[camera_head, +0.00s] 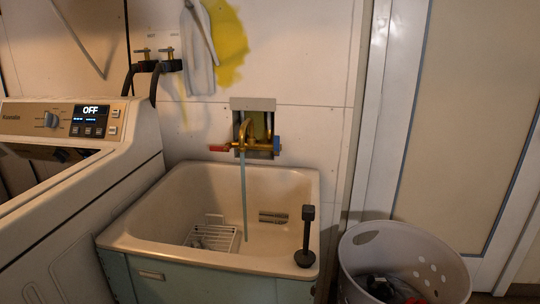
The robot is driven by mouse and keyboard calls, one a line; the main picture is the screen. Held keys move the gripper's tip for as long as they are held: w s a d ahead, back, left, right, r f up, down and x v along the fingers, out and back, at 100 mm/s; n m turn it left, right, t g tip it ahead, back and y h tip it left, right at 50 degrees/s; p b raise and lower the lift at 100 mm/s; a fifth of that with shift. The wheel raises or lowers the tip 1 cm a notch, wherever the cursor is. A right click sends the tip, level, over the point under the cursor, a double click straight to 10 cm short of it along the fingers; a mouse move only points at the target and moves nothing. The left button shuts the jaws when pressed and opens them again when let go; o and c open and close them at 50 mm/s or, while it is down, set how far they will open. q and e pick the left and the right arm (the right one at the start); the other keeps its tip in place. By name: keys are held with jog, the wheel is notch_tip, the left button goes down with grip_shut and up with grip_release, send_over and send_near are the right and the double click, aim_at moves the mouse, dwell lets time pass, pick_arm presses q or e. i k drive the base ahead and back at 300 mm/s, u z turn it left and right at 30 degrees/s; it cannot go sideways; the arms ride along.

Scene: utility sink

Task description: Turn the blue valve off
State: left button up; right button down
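The blue valve (277,145) is a small blue handle on the right end of the brass faucet (246,135) on the wall. A red valve handle (219,148) sticks out to the left of the faucet. A thin stream of water (244,195) runs from the spout down into the sink (165,205). Neither of my grippers shows in the head view, and nothing touches the blue valve.
A washing machine (130,150) stands left of the sink. A black plunger-like tool (307,235) stands on the sink's front right corner. A laundry basket (440,265) stands at the right. A white rack (222,238) lies in the sink. Cloths (198,50) hang above.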

aim_at(276, 137)
jog(key=k, duration=0.3)
jog(key=u, duration=0.7)
jog(key=i, duration=0.95)
jog(key=z, duration=0.15)
